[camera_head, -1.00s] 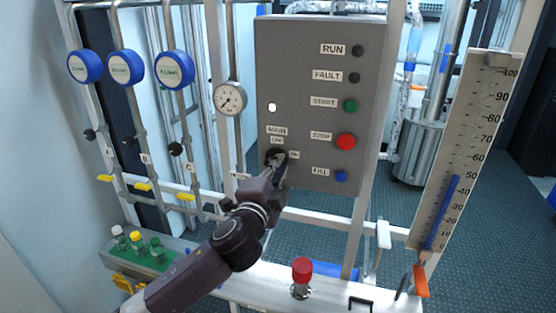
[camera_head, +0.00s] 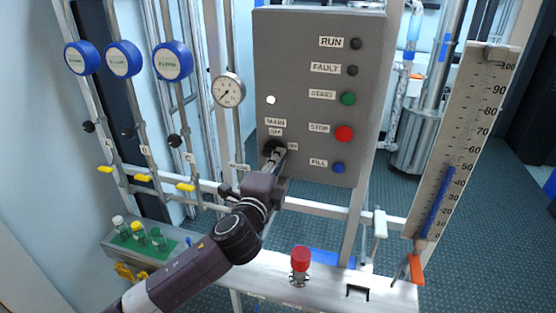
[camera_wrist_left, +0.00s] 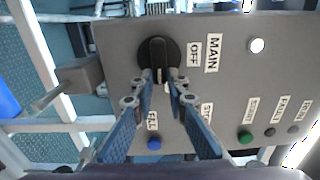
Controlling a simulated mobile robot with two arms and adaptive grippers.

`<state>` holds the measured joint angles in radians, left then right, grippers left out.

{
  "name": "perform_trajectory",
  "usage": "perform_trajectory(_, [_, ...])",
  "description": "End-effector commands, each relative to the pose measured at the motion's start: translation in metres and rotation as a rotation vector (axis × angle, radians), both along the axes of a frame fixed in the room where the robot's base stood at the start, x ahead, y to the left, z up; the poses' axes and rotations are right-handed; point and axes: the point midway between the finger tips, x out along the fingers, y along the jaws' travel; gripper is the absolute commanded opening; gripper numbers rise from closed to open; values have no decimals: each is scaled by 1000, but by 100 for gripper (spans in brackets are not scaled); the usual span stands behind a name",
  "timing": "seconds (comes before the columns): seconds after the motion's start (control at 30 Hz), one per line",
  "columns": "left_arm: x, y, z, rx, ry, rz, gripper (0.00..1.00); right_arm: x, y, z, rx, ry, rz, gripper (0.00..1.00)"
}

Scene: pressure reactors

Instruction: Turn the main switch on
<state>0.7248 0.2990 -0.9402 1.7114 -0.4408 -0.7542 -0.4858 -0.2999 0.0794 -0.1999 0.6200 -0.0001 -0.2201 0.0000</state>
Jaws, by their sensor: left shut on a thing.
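The main switch (camera_head: 268,147) is a black round knob at the lower left of the grey control panel, below the MAIN and OFF labels. In the left wrist view the knob (camera_wrist_left: 158,50) has its handle upright in the picture, at right angles to the direction of the OFF label (camera_wrist_left: 194,54). My left gripper (camera_head: 277,157) is at the knob, and its two fingers (camera_wrist_left: 160,82) are shut on the handle's lower end. The ON label shows beside the fingers in the head view and is mostly hidden in the wrist view. My right gripper is out of view.
The grey panel (camera_head: 314,55) also carries a white lamp (camera_head: 271,100), a green START button (camera_head: 348,98), a red STOP button (camera_head: 344,133) and a blue FILL button (camera_head: 338,168). A pressure gauge (camera_head: 228,91) stands left of it. A red-topped valve (camera_head: 299,260) is below.

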Motion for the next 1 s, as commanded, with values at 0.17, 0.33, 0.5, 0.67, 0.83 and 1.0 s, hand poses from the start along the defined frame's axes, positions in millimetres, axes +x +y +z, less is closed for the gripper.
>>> perform_trajectory(0.17, [0, 0, -1, 3, 1, -1, 20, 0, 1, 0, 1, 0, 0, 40])
perform_trajectory(0.33, [0, 0, -1, 2, 2, -1, 31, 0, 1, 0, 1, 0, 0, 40])
perform_trajectory(0.5, [0, 0, -1, 0, 1, 0, 31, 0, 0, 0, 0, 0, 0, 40])
perform_trajectory(0.67, [-7, 2, -2, 0, 2, -1, 31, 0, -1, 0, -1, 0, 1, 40])
perform_trajectory(0.83, [-32, 10, -2, 1, 2, -3, 31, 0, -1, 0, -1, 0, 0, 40])
perform_trajectory(1.0, [-65, 21, -2, 0, 4, -2, 31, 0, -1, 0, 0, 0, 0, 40])
